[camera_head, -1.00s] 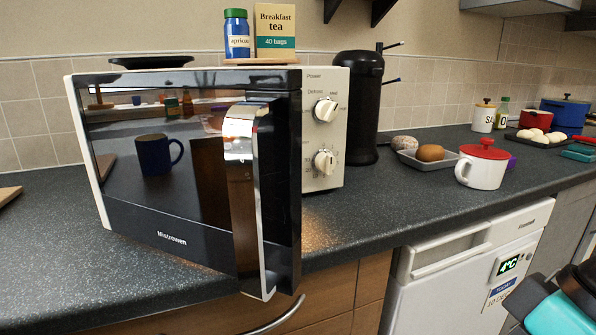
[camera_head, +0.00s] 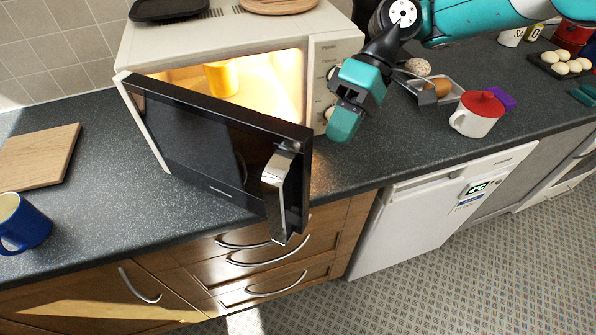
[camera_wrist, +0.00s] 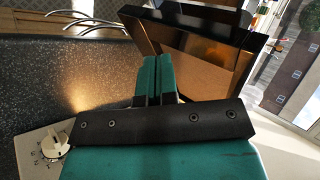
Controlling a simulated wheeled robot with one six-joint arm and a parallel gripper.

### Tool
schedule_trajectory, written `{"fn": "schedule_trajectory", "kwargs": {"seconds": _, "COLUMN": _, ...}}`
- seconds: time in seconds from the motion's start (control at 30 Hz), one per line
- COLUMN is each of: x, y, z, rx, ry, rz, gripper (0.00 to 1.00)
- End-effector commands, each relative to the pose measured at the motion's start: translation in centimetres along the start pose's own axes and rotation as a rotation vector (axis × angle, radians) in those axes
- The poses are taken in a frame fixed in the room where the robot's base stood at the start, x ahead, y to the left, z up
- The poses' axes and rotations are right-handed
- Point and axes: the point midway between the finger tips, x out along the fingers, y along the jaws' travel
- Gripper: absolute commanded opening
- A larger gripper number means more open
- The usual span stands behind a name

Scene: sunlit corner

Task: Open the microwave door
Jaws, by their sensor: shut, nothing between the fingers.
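The microwave (camera_head: 225,45) stands on the counter with its door (camera_head: 205,140) partly open, swung out from the left side. Its lit inside shows a yellow mug (camera_head: 222,78). The door's silver handle (camera_head: 276,190) is at the door's free edge. My gripper (camera_head: 343,124) is shut and empty, in front of the control panel (camera_head: 330,50), right of the door and apart from the handle. In the wrist view the shut fingers (camera_wrist: 155,78) point towards the door edge (camera_wrist: 190,30), and a control knob (camera_wrist: 48,147) shows at lower left.
A blue mug (camera_head: 22,224) and a wooden board (camera_head: 38,155) are on the counter at left. A red-lidded white pot (camera_head: 477,112) and a tray (camera_head: 425,88) with an egg-shaped brown item stand at right. Drawers with handles (camera_head: 268,260) lie below the door.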

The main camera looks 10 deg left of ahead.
Motion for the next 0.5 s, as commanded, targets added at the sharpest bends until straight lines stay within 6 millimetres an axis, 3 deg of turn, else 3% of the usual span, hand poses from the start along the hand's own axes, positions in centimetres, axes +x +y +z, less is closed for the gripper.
{"fn": "schedule_trajectory", "kwargs": {"seconds": 0.17, "x": 1.8, "y": 0.2, "z": -0.1, "rx": -0.006, "ry": -0.010, "rz": -0.006, "gripper": 0.00}}
{"fn": "schedule_trajectory", "kwargs": {"seconds": 0.5, "x": 8.7, "y": -0.1, "z": 0.1, "rx": -0.004, "ry": -0.011, "rz": -0.006, "gripper": 0.00}}
